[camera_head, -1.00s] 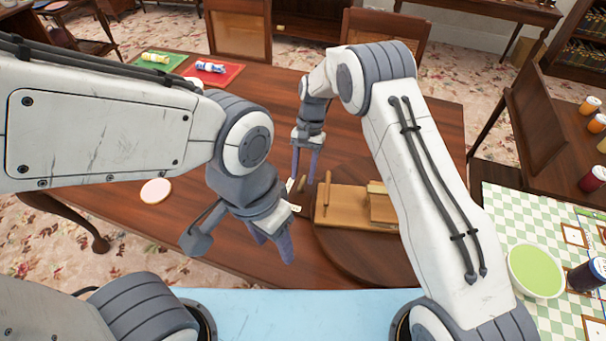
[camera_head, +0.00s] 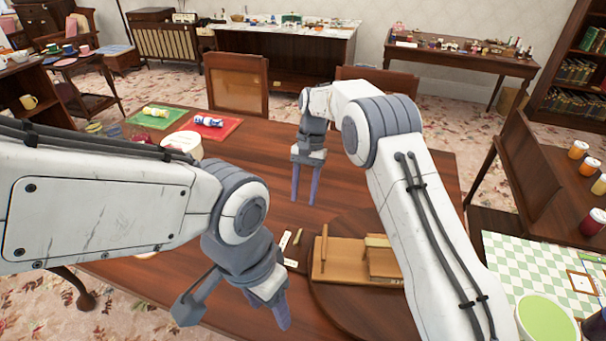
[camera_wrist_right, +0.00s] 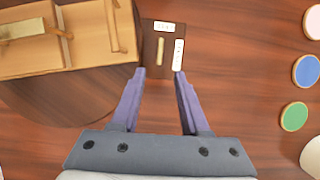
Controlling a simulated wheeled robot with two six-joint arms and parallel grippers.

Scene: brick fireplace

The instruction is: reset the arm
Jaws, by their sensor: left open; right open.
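My right gripper (camera_head: 304,196) is open and empty over the table, on the far side of the wooden box. In the right wrist view its two purple-grey fingers (camera_wrist_right: 159,73) are apart, with bare table between them. My left gripper (camera_head: 277,312) is open, low in the head view and left of the wooden box. Its fingers overlap in that view, and I see nothing held in them. The wooden box (camera_head: 328,262) sits on a round dark board (camera_head: 335,300); it also shows in the right wrist view (camera_wrist_right: 98,55).
Small white tiles and a wooden peg (camera_wrist_right: 163,50) lie on a dark plate beside the box. Round coloured discs (camera_wrist_right: 306,70) lie at the right of the wrist view. Red (camera_head: 222,128) and green (camera_head: 139,118) mats lie at the table's far left. Chairs stand behind the table.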

